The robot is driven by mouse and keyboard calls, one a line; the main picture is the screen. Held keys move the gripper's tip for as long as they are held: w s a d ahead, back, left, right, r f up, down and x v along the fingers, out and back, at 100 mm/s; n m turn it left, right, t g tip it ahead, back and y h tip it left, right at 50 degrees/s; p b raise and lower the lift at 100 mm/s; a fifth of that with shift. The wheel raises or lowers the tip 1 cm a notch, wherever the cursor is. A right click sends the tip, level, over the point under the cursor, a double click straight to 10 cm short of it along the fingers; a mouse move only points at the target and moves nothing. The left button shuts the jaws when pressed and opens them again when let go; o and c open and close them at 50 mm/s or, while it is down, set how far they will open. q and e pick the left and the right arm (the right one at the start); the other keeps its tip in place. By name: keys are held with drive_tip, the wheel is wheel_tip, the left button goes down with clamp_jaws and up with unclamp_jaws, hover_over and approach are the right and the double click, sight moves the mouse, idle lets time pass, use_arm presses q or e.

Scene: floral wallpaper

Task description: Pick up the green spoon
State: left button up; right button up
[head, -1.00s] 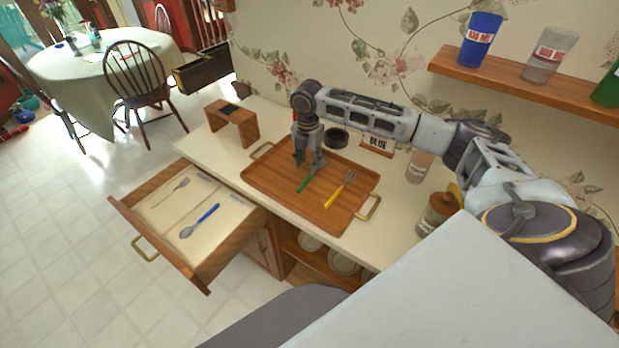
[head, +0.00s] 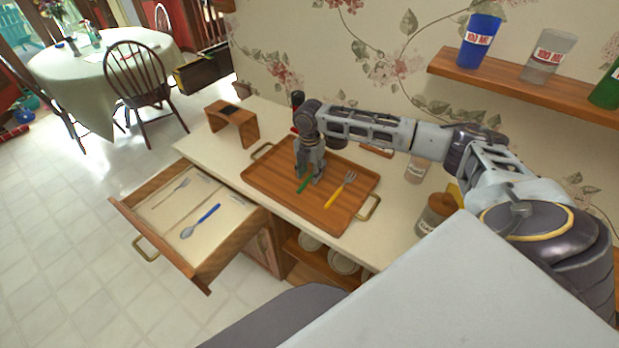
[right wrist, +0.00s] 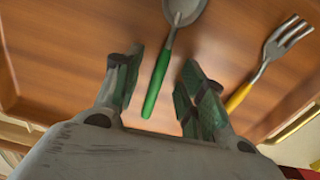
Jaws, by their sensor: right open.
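The green spoon (right wrist: 157,82) lies on the wooden tray (head: 272,185). In the right wrist view its metal bowl points away from me and its green handle reaches back between my fingers. My right gripper (head: 309,178) is over the tray with its fingers pointing down. It is open, with one finger on each side of the spoon handle, and the wrist view (right wrist: 160,85) shows gaps on both sides. In the head view only part of the green handle (head: 304,184) shows; the gripper hides the rest. My left gripper is not in view.
A yellow-handled fork (head: 341,188) lies on the tray, right of the spoon. An open drawer (head: 155,230) holds a blue-handled spoon (head: 201,221) and other cutlery. A wooden stand (head: 233,122) and a lidded jar (head: 436,213) stand on the counter beside the tray.

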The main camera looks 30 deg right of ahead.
drive_tip(key=shift+f, duration=0.35)
drive_tip(key=shift+c, duration=0.3)
clamp_jaws()
